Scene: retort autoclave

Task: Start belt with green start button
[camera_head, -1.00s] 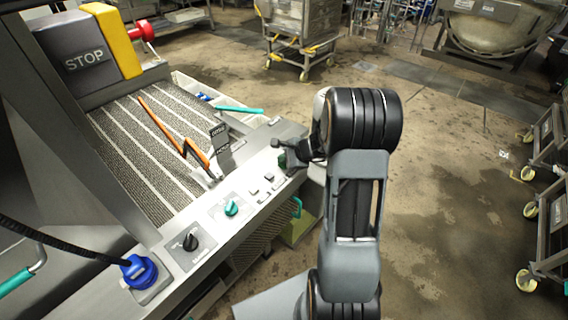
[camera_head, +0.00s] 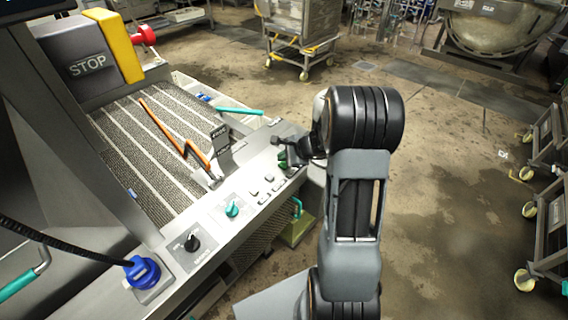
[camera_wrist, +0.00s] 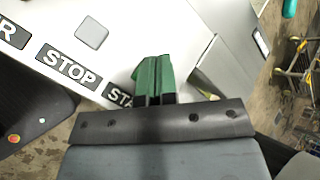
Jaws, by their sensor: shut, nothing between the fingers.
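The green start button (camera_wrist: 155,68) shows in the wrist view just beyond my fingertips, above a partly covered label that begins "STA" (camera_wrist: 118,96). In the head view the green button (camera_head: 283,157) is at the far end of the control panel, partly hidden by my gripper (camera_head: 291,147). My gripper (camera_wrist: 154,98) is shut and empty, with its dark fingertips overlapping the button's lower edge in the picture. I cannot tell whether they touch it. The ribbed belt (camera_head: 143,150) runs beside the panel.
A grey square button (camera_wrist: 91,33) sits by the "STOP" label (camera_wrist: 68,65). An orange bar (camera_head: 160,125) crosses the belt. Wheeled racks (camera_head: 550,235) stand right.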

